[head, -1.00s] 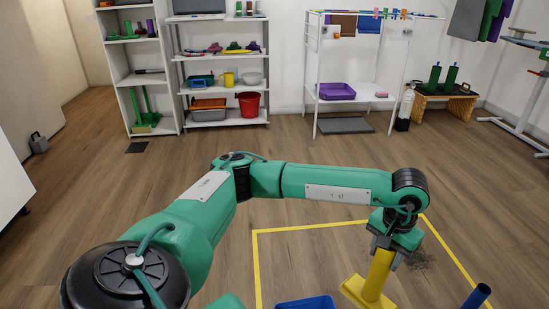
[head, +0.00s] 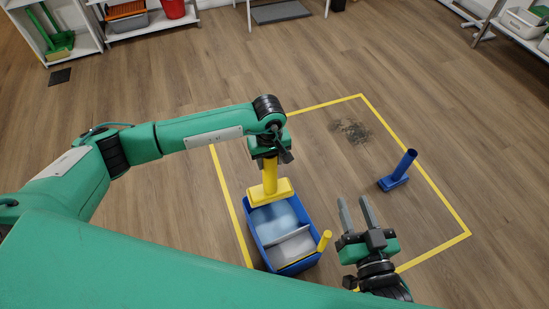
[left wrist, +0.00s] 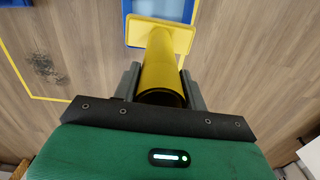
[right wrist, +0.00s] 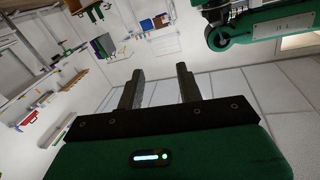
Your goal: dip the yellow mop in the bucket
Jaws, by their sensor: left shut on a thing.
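The yellow mop (head: 270,190) has a thick upright handle and a flat rectangular head. My left gripper (head: 267,158) is shut on its handle; the left wrist view shows the handle (left wrist: 160,65) between the fingers. The mop head is over the back end of the blue bucket (head: 294,268), seemingly above its rim. The bucket is rectangular, with pale blue water in the back part and a grey section in front. A yellow handle (head: 324,241) stands at its right side. My right gripper (head: 357,214) is open and empty, right of the bucket.
A blue mop (head: 394,178) stands on the floor to the right. A dark dirt patch (head: 350,131) lies inside the yellow floor outline (head: 440,200). Shelves with a red bucket (head: 173,8) stand at the back left.

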